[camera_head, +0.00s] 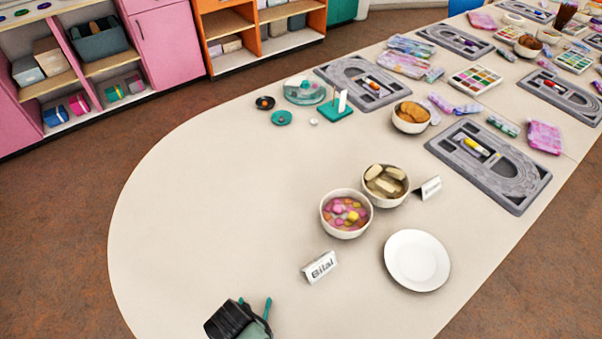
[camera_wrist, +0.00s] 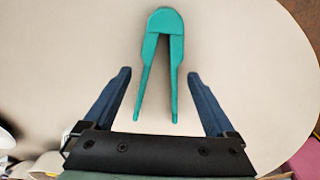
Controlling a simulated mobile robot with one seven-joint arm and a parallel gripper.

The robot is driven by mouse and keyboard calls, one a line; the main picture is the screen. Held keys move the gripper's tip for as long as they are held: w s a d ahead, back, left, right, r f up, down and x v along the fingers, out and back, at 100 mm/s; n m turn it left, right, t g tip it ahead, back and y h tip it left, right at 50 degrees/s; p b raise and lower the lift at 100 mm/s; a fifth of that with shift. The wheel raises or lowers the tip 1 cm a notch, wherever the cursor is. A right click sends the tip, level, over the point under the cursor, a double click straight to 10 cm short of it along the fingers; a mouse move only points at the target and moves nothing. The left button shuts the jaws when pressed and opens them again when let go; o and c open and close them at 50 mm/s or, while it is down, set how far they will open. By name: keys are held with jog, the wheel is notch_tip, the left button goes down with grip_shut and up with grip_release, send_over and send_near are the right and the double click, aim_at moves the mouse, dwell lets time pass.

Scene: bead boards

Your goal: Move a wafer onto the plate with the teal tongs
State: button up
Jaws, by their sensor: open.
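The teal tongs (camera_wrist: 165,22) lie on the pale table, hinge end away from my wrist, with their two arms spread slightly. My gripper (camera_wrist: 159,74) is open, one dark finger on each side of the tongs with a clear gap to both arms. In the head view my gripper (camera_head: 238,320) is at the bottom edge and hides most of the tongs; a teal arm (camera_head: 267,308) shows beside it. Several beige wafers (camera_head: 384,181) lie in a white bowl (camera_head: 371,198) right of centre. The white plate (camera_head: 417,261) is empty, to the right and nearer.
A bowl of colourful sweets (camera_head: 346,214) stands beside the wafer bowl. A name card reading "Bilal" (camera_head: 320,267) stands between my gripper and the plate. Grey bead boards (camera_head: 515,190), a bowl of brown biscuits (camera_head: 411,117) and bead trays lie farther back. The table's left part is clear.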

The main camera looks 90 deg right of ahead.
jog(key=shift+f, duration=0.7)
jog(key=c, duration=0.7)
notch_tip(320, 180, up, 12)
jog(key=p, duration=1.2)
